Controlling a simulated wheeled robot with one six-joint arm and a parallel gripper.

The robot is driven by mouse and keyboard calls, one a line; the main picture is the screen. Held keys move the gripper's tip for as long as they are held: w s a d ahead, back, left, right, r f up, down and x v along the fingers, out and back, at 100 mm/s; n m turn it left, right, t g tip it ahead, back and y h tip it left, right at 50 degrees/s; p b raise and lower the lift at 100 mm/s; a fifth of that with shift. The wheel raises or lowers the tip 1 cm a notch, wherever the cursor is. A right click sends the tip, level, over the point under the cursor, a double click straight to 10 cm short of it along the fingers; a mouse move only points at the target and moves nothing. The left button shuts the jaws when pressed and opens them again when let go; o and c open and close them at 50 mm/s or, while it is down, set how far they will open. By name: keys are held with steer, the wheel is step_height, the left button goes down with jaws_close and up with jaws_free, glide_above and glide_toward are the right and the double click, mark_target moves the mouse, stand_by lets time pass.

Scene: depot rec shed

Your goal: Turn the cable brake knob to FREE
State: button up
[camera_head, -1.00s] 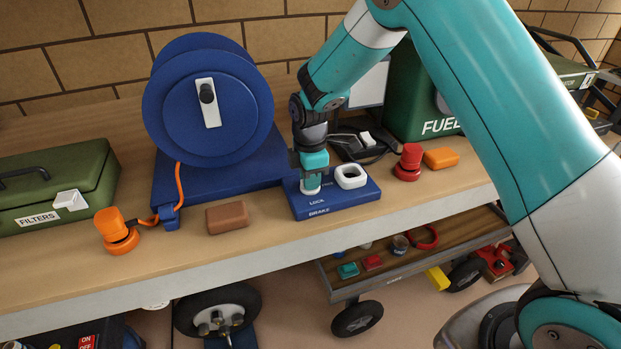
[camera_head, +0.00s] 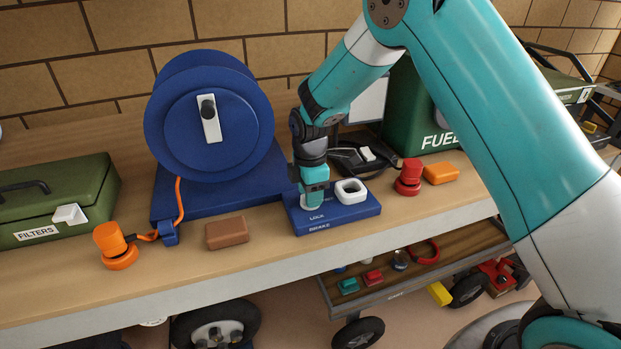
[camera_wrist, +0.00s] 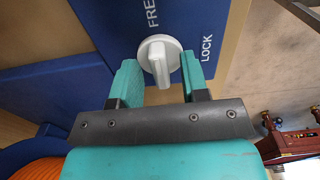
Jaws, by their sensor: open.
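The blue brake panel (camera_head: 338,216) lies on the workbench. It reads LOCK and BRAKE in the head view, and FREE and LOCK in the wrist view. The white cable brake knob (camera_wrist: 158,58) sits on the panel, its raised grip running up and down in the wrist view, the lower end between my fingers. FREE is printed to its upper left and LOCK to its right. My gripper (camera_wrist: 160,80) is open, one finger on each side of the knob, with a gap showing at the left; contact on the right is unclear. In the head view my gripper (camera_head: 312,196) mostly hides the knob.
A white square ring (camera_head: 350,191) is on the panel right of my gripper. A blue cable reel (camera_head: 208,115) stands behind left. A brown block (camera_head: 227,233), a red knob-shaped piece (camera_head: 408,178) and an orange block (camera_head: 440,173) flank the panel. A cart (camera_head: 385,283) stands below.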

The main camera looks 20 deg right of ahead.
step_height(320, 180, up, 17)
steer(key=b, duration=0.3)
steer(key=shift+r, duration=0.15)
steer(key=s+a+m+y, duration=0.2)
steer(key=s+m, duration=0.3)
steer(key=s, duration=1)
steer(key=s+a+m+y, duration=0.2)
steer(key=s+m, duration=0.4)
steer(key=s, duration=1)
steer(key=shift+a, duration=0.3)
